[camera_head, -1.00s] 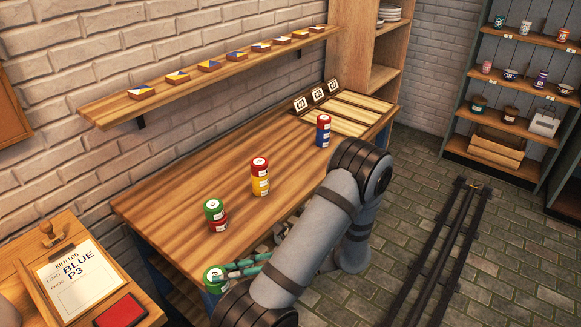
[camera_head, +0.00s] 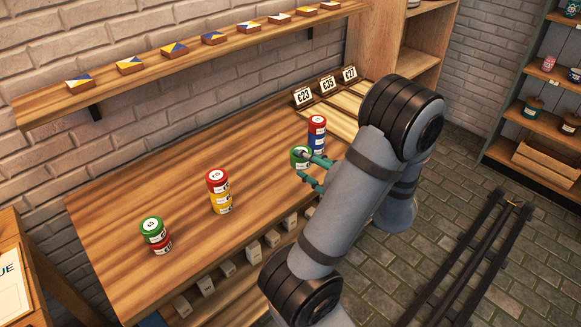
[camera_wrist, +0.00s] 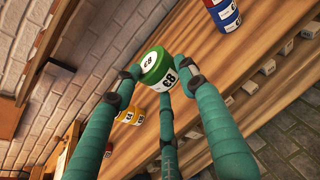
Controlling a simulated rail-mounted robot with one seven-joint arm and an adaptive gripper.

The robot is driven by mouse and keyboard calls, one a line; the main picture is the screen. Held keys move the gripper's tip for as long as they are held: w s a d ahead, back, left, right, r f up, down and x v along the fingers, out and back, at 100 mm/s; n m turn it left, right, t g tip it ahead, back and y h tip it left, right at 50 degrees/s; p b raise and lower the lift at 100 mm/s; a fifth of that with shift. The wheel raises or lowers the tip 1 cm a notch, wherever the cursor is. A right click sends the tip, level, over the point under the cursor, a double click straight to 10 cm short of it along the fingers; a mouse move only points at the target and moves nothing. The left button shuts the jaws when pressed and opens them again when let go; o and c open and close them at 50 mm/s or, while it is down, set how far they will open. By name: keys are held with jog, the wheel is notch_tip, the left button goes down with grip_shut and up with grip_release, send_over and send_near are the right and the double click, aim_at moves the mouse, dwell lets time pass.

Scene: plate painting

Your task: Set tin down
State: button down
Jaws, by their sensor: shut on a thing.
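My gripper (camera_head: 313,168) is shut on a green tin (camera_head: 299,157) with a white label. I cannot tell whether the held tin touches the bench (camera_head: 130,205) or that stack.
A red tin (camera_head: 217,180) on yellow and a green tin (camera_head: 151,228) on red stand further left on the bench. Price cards (camera_head: 328,84) stand at the back right. A wall shelf (camera_head: 150,82) holds several painted tiles. Bare wood lies between the stacks.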

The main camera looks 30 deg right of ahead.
jog(key=shift+m+h, duration=0.5)
jog(key=shift+h, duration=0.1)
jog(key=w+a+f, duration=0.1)
jog(key=w+f, duration=0.1)
jog(key=w, duration=0.1)
jog(key=w+a+f, duration=0.1)
jog(key=w+f, duration=0.1)
jog(key=w, duration=0.2)
jog(key=w+a+f, duration=0.1)
jog(key=w, duration=0.2)
jog(key=shift+w+a+f, duration=0.2)
jog(key=shift+w+f, duration=0.35)
jog(key=shift+f+b, duration=0.4)
jog(key=shift+f, duration=1.55)
jog(key=shift+f+b, duration=0.6)
jog(key=shift+b, duration=0.05)
jog(key=c, duration=1)
grip_release()
